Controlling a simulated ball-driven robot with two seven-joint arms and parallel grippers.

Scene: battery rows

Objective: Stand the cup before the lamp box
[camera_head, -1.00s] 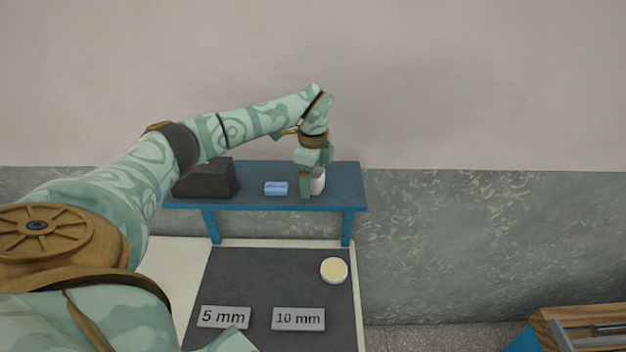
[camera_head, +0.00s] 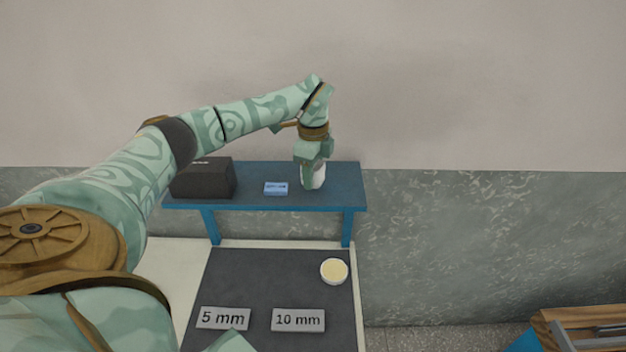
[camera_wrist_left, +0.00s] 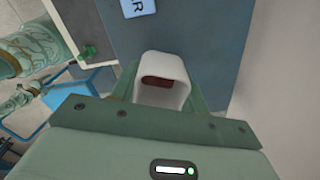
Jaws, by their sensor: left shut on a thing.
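The white cup (camera_head: 319,178) is at the right part of the blue shelf. My left gripper (camera_head: 308,177) is shut on it from above. In the left wrist view the cup (camera_wrist_left: 162,82) sits between the fingers of my left gripper (camera_wrist_left: 160,100), with something dark red visible inside it. Whether the cup touches the shelf cannot be told. A black box (camera_head: 203,180), likely the lamp box, stands at the left end of the shelf, apart from the cup. My right gripper is not in view.
A small blue labelled block (camera_head: 276,188) lies on the blue shelf (camera_head: 345,185) between box and cup. Below, a dark mat (camera_head: 270,280) holds "5 mm" (camera_head: 223,317) and "10 mm" (camera_head: 298,319) plates and a round cream-topped thing (camera_head: 334,271). A wooden crate (camera_head: 580,325) is at lower right.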

